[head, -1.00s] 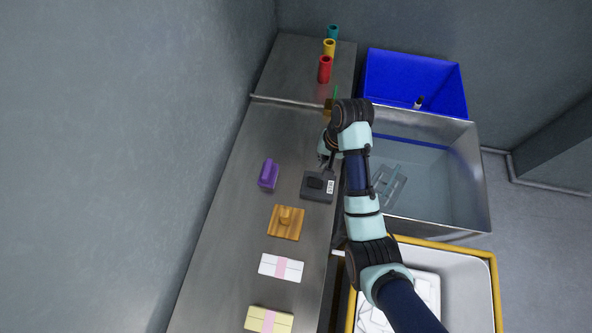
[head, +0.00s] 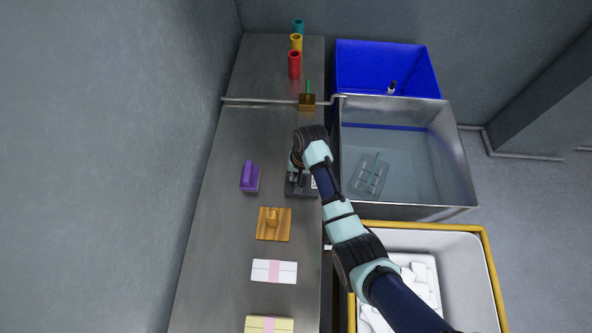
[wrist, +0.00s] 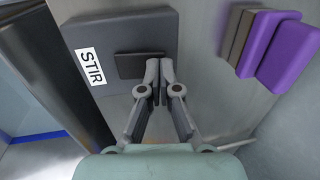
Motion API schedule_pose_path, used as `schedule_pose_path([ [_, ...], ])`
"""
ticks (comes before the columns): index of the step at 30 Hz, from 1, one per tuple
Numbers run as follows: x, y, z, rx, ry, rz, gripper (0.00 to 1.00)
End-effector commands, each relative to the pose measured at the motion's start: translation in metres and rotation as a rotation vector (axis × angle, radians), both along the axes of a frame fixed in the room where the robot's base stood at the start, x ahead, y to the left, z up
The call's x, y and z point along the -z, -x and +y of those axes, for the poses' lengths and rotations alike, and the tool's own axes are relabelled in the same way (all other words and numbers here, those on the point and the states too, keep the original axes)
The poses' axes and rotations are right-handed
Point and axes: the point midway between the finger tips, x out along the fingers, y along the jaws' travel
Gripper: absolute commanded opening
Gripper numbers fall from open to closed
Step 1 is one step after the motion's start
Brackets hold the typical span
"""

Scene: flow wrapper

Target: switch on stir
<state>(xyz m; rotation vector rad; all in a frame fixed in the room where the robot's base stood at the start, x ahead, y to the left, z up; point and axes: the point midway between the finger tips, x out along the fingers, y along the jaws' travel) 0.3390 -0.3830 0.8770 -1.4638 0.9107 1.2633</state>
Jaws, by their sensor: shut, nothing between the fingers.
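The stir switch is a dark grey box (head: 302,191) on the steel bench, partly hidden by my arm in the head view. In the wrist view the box (wrist: 120,30) carries a white STIR label (wrist: 90,66) and a flat dark rocker (wrist: 136,65). My gripper (wrist: 160,80) is shut and empty. Its fingertips overlap the rocker's right end in the wrist view; I cannot tell whether they touch it. In the head view my gripper (head: 296,180) is over the box's left part.
A purple block (head: 250,177) stands left of the box; it also shows in the wrist view (wrist: 275,45). A wooden block with a knob (head: 273,224) lies nearer. A steel sink (head: 405,160) is right of the bench. A brown holder (head: 307,103) stands farther back.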

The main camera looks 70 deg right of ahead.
Motion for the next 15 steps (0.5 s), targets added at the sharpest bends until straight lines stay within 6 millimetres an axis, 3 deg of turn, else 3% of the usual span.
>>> schedule_pose_path([
  [10,0.0011,-0.0012,0.0003,-0.001,0.002,0.010,0.00],
  [15,0.0102,-0.0093,0.0024,-0.006,0.041,0.158,0.00],
])
